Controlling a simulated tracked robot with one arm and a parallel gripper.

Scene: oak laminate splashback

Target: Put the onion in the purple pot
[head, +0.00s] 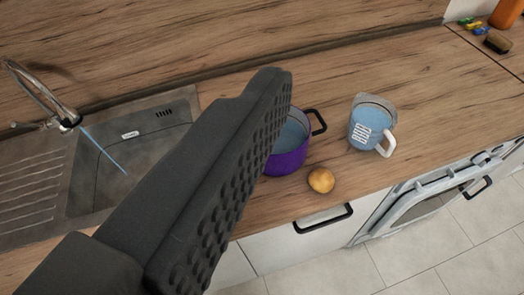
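The onion (321,180), small, round and golden-brown, lies on the wooden counter near its front edge. The purple pot (287,162) stands just left of and behind it, with a dark handle at its upper right. The pot's left part is hidden behind my gripper (268,100). Only one large black finger with a studded pad shows, reaching up from the lower left. No second finger is visible, and nothing shows against the pad. The onion is to the right of the finger, apart from it.
A blue and white mug (364,126) stands right of the pot. A steel sink (120,165) with a tap (62,115) is at left. An oven (425,200) is below the counter at right. A bottle (507,14) and small items are at the far right. Counter right of the mug is clear.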

